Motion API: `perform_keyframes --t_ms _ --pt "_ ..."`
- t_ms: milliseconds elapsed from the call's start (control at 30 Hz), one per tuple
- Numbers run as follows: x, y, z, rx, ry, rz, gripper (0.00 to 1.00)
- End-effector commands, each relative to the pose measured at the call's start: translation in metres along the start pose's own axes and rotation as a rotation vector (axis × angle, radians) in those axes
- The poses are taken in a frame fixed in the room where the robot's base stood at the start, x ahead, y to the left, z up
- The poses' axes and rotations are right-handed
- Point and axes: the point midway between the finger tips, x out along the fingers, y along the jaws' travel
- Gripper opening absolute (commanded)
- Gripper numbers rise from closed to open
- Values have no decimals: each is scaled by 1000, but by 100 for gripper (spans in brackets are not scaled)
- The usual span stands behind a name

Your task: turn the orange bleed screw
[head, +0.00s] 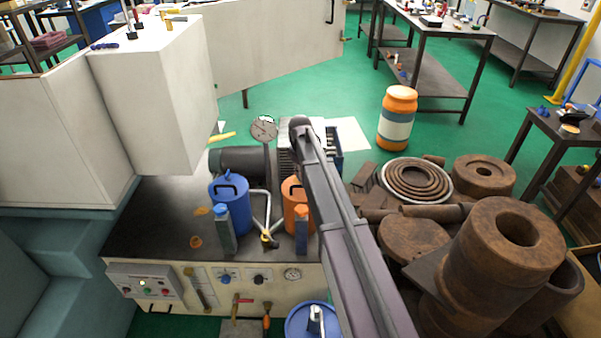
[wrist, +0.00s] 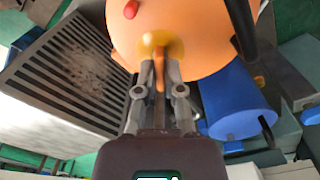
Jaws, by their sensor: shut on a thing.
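The orange canister (wrist: 205,45) fills the upper middle of the wrist view. A yellow round boss (wrist: 153,40) stands on it, and a small orange piece, which looks like the bleed screw (wrist: 160,76), extends from there between my fingertips. My gripper (wrist: 160,72) is shut on this piece from both sides. In the head view the orange canister (head: 292,190) stands on the dark bench top, partly covered by my arm. The screw and my gripper are hidden there.
A blue canister (head: 229,190) stands left of the orange one; it also shows in the wrist view (wrist: 235,100). A ribbed grey block (wrist: 70,75) is close on the left of the wrist view. A red knob (wrist: 131,9) is near the boss. Rusty parts (head: 415,245) crowd the right.

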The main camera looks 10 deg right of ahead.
Motion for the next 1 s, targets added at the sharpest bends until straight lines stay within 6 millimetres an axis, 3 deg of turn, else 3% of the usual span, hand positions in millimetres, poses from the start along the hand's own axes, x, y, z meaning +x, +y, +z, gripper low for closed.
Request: perform_keyframes --t_ms 1000 --pt "0 -1 1 921 -2 -1 0"
